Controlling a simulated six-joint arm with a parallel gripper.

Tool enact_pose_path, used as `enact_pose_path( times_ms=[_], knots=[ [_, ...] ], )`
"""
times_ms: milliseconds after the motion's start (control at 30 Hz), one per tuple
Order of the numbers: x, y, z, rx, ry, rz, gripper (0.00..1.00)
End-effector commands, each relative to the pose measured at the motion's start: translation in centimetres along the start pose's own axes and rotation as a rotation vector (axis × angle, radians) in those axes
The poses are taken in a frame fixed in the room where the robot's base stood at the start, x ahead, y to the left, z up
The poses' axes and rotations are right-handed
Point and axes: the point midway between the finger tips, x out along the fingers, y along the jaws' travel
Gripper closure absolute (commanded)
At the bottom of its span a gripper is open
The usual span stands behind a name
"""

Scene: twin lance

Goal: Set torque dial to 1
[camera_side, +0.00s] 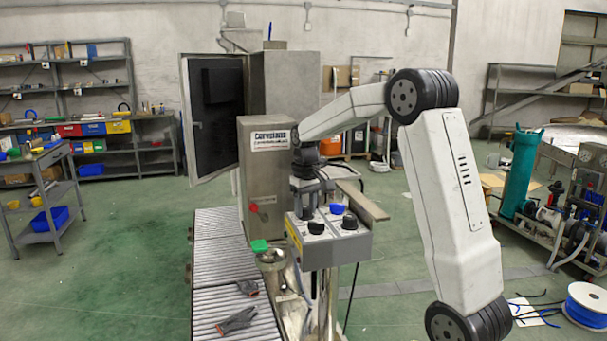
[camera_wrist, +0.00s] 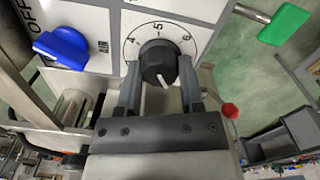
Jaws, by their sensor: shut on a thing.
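The torque dial (camera_wrist: 158,60) is a black round knob on a white scale plate. The numbers 4, 5 and 6 show along the top of its scale in the wrist view. Its white mark points down toward my gripper, where the scale is hidden, so I cannot read the number there. My gripper (camera_wrist: 160,88) is shut on the dial, one finger on each side of it. In the side view my gripper (camera_side: 309,212) reaches down onto the far left part of the grey control box (camera_side: 345,248) and mostly hides the dial.
Two other black knobs, one at the front left (camera_side: 316,228) and one at the right (camera_side: 349,222), stand on the box. A green part (camera_side: 259,246) and a red knob (camera_side: 253,208) are nearby.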

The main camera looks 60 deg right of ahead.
Motion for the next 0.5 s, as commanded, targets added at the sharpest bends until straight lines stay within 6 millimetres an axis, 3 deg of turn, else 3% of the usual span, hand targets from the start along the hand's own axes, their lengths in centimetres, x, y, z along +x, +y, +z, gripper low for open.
enact_pose_path(
  times_ms=[400,433,500],
  knots=[
    [-0.05,0.0,-0.02,-0.011,0.001,0.001,1.0],
    [-0.05,0.0,-0.02,-0.011,0.001,0.001,0.42],
    [-0.05,0.0,-0.02,-0.011,0.001,0.001,0.2]
  ],
)
